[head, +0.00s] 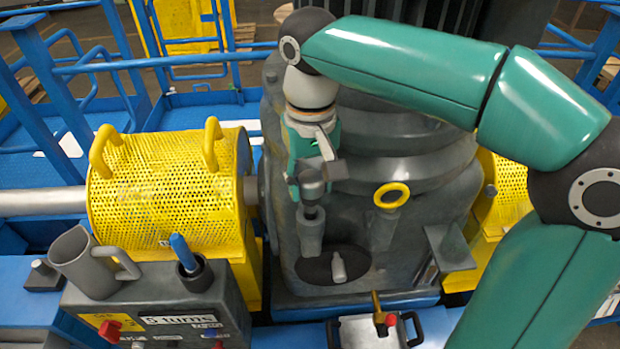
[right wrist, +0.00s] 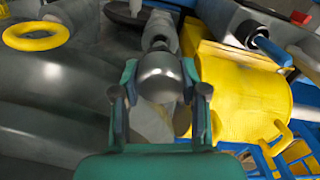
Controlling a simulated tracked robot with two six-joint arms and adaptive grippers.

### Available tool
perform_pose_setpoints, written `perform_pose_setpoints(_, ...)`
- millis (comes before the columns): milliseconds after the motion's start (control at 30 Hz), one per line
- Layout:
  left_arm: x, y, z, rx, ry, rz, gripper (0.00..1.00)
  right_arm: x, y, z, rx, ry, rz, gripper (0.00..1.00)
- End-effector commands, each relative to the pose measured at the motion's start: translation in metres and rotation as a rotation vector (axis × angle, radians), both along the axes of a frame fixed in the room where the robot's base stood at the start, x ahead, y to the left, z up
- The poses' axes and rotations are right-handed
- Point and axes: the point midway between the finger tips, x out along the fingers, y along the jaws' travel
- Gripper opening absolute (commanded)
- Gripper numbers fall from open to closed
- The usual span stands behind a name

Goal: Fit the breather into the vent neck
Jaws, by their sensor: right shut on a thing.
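The breather (head: 312,187) is a grey, round-capped metal piece; in the right wrist view its shiny body (right wrist: 160,78) sits between my fingers. My right gripper (head: 318,160) is shut on it, and its fingers (right wrist: 160,98) show on both sides of the body. The vent neck (head: 311,236) is a grey upright tube on the gear housing, directly below the breather. It also shows beyond the breather in the right wrist view (right wrist: 161,28). The breather's lower end is at the neck's mouth; I cannot tell whether it is inside. My left gripper is out of view.
A yellow ring handle (head: 391,195) stands right of the neck. A small pale bottle (head: 338,267) is on a dark oval patch (head: 312,270) in front. A yellow mesh guard (head: 165,190) is left. A grey jug (head: 88,264) and blue-handled tool (head: 182,252) are on the control box.

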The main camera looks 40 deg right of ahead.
Motion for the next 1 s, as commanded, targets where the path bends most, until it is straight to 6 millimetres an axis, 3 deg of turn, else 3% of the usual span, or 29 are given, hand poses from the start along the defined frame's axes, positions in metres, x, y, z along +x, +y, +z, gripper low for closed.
perform_pose_setpoints(1000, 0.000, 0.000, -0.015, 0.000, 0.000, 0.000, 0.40, 0.000, 0.000, -0.020, 0.000, 0.000, -0.001, 0.07)
